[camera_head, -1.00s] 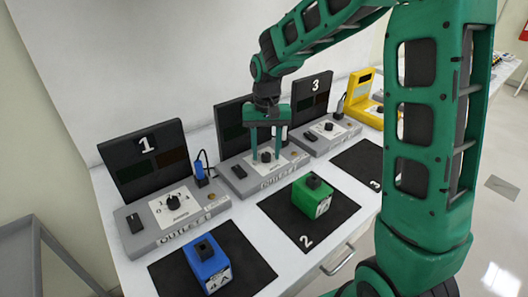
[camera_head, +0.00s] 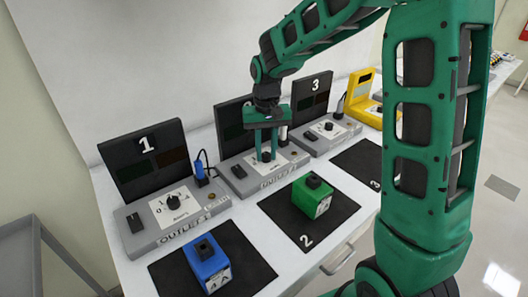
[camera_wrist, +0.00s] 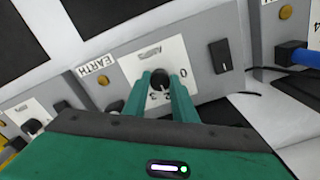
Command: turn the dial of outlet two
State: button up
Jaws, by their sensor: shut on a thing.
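The dial of outlet two is a black knob (camera_wrist: 160,80) on a white scale plate (camera_wrist: 150,58) in the wrist view. My gripper (camera_wrist: 160,79) comes down over it with one green finger on each side, shut on the knob. In the head view my gripper (camera_head: 266,156) points straight down at the grey outlet two box (camera_head: 238,189), and its fingers partly hide the dial. A black rocker switch (camera_head: 238,171) sits left of the dial on the same box. The dial's exact pointer position is hidden by the fingers.
Outlet one (camera_head: 150,232) stands to the left and outlet three (camera_head: 310,146) to the right. A blue block (camera_head: 208,264) and a green block (camera_head: 312,197) stand on black mats in front. A yellow device (camera_head: 360,100) is at the far right.

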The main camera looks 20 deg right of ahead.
aim_at(267, 154)
jog(key=n, duration=0.6)
jog(key=shift+n, duration=0.4)
dwell(0.4)
jog(key=o, duration=1)
jog(key=shift+o, duration=0.2)
notch_tip(267, 154, up, 11)
jog(key=shift+d+f, duration=0.1)
